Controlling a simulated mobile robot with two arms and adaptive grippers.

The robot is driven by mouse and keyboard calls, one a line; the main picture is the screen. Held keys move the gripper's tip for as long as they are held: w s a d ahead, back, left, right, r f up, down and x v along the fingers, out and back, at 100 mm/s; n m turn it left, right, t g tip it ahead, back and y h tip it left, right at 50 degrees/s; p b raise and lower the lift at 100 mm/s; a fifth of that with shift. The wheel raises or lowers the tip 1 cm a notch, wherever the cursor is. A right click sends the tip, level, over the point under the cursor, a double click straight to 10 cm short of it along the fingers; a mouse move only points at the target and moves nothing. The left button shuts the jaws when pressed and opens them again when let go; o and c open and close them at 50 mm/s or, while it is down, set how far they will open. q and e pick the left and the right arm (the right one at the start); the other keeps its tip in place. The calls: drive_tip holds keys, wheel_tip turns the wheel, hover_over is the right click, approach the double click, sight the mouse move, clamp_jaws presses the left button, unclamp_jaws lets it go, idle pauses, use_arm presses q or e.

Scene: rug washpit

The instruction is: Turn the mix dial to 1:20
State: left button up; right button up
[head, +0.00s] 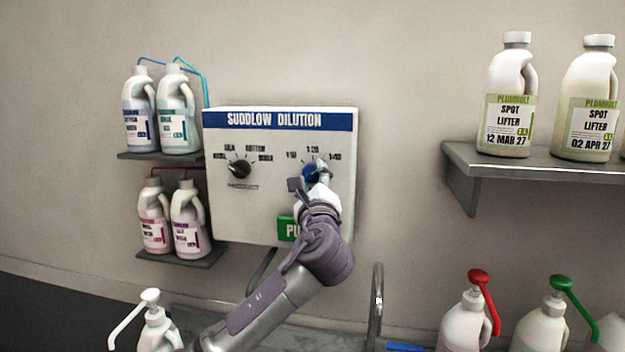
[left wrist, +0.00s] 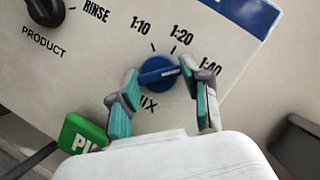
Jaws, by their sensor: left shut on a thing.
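The blue mix dial (head: 309,172) is on the right half of the white Suddlow Dilution panel (head: 230,214). In the left wrist view the mix dial (left wrist: 158,72) has a raised bar with a white mark at its right end, toward the 1:40 side. The 1:10, 1:20 (left wrist: 182,35) and 1:40 labels stand around it. My left gripper (head: 318,177) is at the dial. In the left wrist view the fingers of my left gripper (left wrist: 160,76) sit on either side of the dial, shut on it. The right finger partly covers the area by 1:40.
The black product dial (head: 240,168) is left of the mix dial. A green push button (head: 287,229) is below, partly behind my arm. Bottles (head: 176,120) stand on small shelves to the left. A shelf (head: 540,168) with Spot Lifter bottles is at the right.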

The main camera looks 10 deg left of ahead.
use_arm(q)
drive_tip(key=shift+f+n, duration=0.1)
drive_tip(key=shift+n, duration=0.3)
drive_tip(key=shift+n+g+y+b, duration=0.3)
drive_tip(key=shift+n+g+b, duration=0.1)
drive_tip(key=shift+n, duration=0.3)
drive_tip(key=n+g, duration=0.1)
drive_tip(key=n, duration=0.1)
drive_tip(key=shift+d+n, duration=0.1)
drive_tip(key=shift+n, duration=0.2)
drive_tip(key=shift+r+n+g, duration=0.15)
drive_tip(key=shift+n+g, duration=0.3)
drive_tip(key=shift+n, duration=0.7)
drive_tip(key=shift+r+n+g, duration=0.1)
drive_tip(key=shift+n+g, duration=0.35)
drive_tip(key=shift+n, duration=0.7)
